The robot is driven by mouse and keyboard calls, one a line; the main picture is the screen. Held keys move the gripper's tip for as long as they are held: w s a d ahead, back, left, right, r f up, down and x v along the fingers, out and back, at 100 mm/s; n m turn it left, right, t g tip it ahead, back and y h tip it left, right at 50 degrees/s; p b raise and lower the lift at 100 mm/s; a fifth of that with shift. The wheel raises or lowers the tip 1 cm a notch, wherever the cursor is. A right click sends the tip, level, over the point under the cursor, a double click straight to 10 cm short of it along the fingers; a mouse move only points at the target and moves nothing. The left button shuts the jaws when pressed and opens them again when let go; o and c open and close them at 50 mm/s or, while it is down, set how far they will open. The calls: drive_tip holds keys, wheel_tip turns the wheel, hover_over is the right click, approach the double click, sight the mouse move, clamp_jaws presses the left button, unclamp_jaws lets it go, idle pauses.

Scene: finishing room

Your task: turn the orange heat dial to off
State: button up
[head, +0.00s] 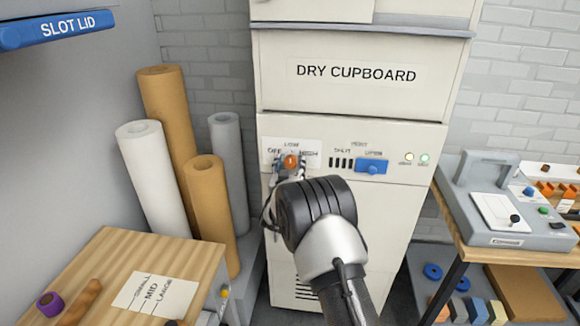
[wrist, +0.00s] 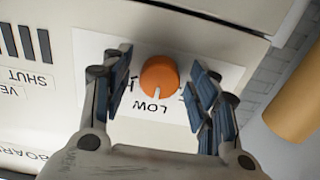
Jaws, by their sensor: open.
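The orange heat dial (head: 291,161) is on the front of the cream dry cupboard (head: 405,140), on a white label reading OFF at left, LOW at top and HIGH at right. In the wrist view, which is upside down, the dial (wrist: 159,76) shows a white pointer mark towards LOW. My gripper (wrist: 160,64) is open, with one blue-padded finger on each side of the dial. Gaps show between both fingers and the dial. The fingers cover parts of the OFF and HIGH lettering. In the head view my wrist hides the panel below the dial.
Right of the dial are a slotted vent with a blue slider (head: 371,166) and two small lamps (head: 416,158). Paper rolls (head: 165,165) stand left of the cupboard. A wooden table (head: 190,258) is at front left, and a grey machine (head: 510,225) stands on the right bench.

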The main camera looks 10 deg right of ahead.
drive_tip(key=c, duration=1.1)
drive_tip(key=shift+o, duration=0.2)
drive_tip(key=shift+n, duration=0.3)
drive_tip(key=n, duration=0.5)
drive_tip(key=n+p, duration=0.1)
drive_tip(key=n, duration=0.5)
drive_tip(key=shift+d+r, duration=0.1)
drive_tip(key=shift+n, duration=0.3)
drive_tip(key=o, duration=1.1)
drive_tip(key=shift+c, duration=0.2)
